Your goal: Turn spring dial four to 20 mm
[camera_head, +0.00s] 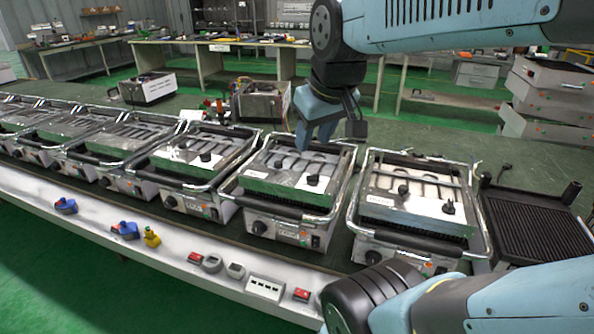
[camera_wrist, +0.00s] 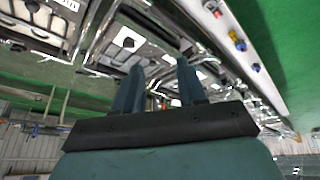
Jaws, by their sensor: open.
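Several contact-grill units with steel tops stand in a row on the bench. Small black dials sit on their tops: on the unit below my gripper, a front dial (camera_head: 312,180) and a rear dial (camera_head: 279,164); on the unit to the right, a front dial (camera_head: 448,207) and a rear dial (camera_head: 403,190). I cannot tell which is spring dial four; no number or millimetre scale is readable. My gripper (camera_head: 312,138) is open and empty, above the back of the middle unit (camera_head: 290,185), apart from the dials. In the wrist view, the two fingers (camera_wrist: 158,70) are spread, with a dial (camera_wrist: 128,42) beyond.
Black bar handles (camera_head: 275,206) cross the units' fronts. An open ribbed plate (camera_head: 535,225) lies at the right. Blue (camera_head: 126,230) and yellow (camera_head: 151,236) parts and red-and-grey devices (camera_head: 265,288) lie on the front ledge. A metal box (camera_head: 260,102) stands behind.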

